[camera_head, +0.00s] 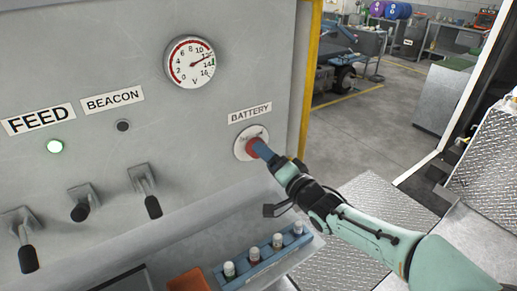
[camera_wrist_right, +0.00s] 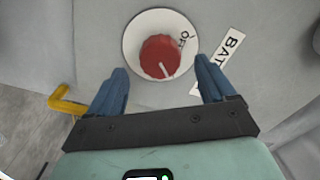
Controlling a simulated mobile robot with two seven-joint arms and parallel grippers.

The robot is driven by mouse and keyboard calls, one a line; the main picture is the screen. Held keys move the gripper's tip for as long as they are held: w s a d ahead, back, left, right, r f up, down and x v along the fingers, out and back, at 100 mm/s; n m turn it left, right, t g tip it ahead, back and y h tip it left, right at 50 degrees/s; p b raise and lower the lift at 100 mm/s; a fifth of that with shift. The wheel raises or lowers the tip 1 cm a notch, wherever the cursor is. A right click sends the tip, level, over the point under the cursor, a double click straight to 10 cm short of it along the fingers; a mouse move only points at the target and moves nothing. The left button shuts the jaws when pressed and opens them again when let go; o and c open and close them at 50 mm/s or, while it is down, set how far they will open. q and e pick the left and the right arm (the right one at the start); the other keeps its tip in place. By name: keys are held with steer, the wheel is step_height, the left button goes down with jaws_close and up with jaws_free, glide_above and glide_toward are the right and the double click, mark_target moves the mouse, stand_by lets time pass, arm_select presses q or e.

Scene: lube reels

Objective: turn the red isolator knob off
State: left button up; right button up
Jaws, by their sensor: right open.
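The red isolator knob (camera_head: 252,146) sits on a round white plate (camera_head: 239,146) under the BATTERY label on the grey panel. In the right wrist view the knob (camera_wrist_right: 158,56) shows between the fingertips. Its white pointer line is at its lower right edge, and the OFF mark (camera_wrist_right: 184,38) is at its upper right, so the line is not at OFF. My right gripper (camera_wrist_right: 161,70) is open, with a blue finger on either side of the knob and visible gaps. In the head view the fingers (camera_head: 262,149) partly hide the knob. My left gripper is out of view.
A voltage gauge (camera_head: 190,62) is above left. Several levers, such as one lever (camera_head: 147,190), stick out at left. A yellow post (camera_head: 311,75) edges the panel; open floor is beyond.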

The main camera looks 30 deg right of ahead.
steer(key=shift+w+a+p, duration=0.15)
steer(key=shift+w+p, duration=0.15)
steer(key=shift+w, duration=2.05)
steer(key=c, duration=1)
steer(key=shift+c, duration=0.2)
